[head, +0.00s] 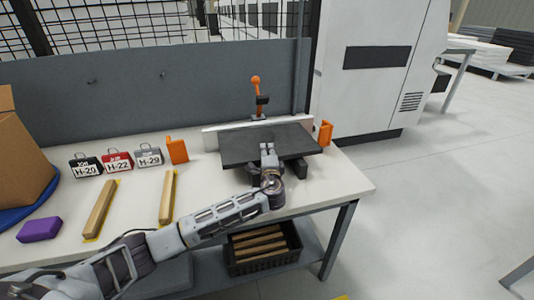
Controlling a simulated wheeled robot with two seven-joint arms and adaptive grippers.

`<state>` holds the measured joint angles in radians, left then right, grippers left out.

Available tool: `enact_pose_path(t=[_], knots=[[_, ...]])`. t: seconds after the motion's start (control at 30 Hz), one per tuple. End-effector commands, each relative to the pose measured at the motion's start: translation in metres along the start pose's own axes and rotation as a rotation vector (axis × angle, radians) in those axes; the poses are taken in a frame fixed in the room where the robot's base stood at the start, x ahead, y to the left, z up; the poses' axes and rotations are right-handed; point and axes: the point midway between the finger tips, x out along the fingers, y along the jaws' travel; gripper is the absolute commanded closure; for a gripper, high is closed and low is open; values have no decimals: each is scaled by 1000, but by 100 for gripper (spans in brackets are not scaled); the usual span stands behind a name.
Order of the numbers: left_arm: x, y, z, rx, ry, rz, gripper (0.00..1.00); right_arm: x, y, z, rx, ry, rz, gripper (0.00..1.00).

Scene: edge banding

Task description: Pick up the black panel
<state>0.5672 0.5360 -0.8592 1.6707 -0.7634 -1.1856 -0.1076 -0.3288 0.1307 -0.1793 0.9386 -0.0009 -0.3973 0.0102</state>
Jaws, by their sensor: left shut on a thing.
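The black panel (245,147) is a flat dark board at the right part of the workbench, in front of a long white bar. My left gripper (268,153) is at the panel's front edge and shut on it. The arm comes in from the lower left and partly covers the panel's front. Dark supports show under the panel's front right; whether the panel touches them I cannot tell. My right gripper is not in view.
An orange-handled clamp (256,92) stands behind the panel, with orange blocks (177,151) (326,133) on either side. Tagged weights (117,162), wooden strips (100,209), a purple block (39,230) and a cardboard box (20,155) occupy the left bench. A crate (262,262) sits below.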

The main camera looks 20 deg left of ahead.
Motion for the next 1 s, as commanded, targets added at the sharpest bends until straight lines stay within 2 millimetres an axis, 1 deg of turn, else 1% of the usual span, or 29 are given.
enact_pose_path(t=[0.03,0.5,0.57,0.77,1.0], knots=[[2,-12,1,-6,-2,-13,100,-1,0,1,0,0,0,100],[1,-69,1,-8,-1,-14,100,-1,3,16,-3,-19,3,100],[-6,-66,0,-4,1,-11,100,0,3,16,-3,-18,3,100],[-29,-65,0,-5,1,-11,100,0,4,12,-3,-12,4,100],[-65,-64,0,-5,1,-10,100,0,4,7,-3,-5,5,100]])
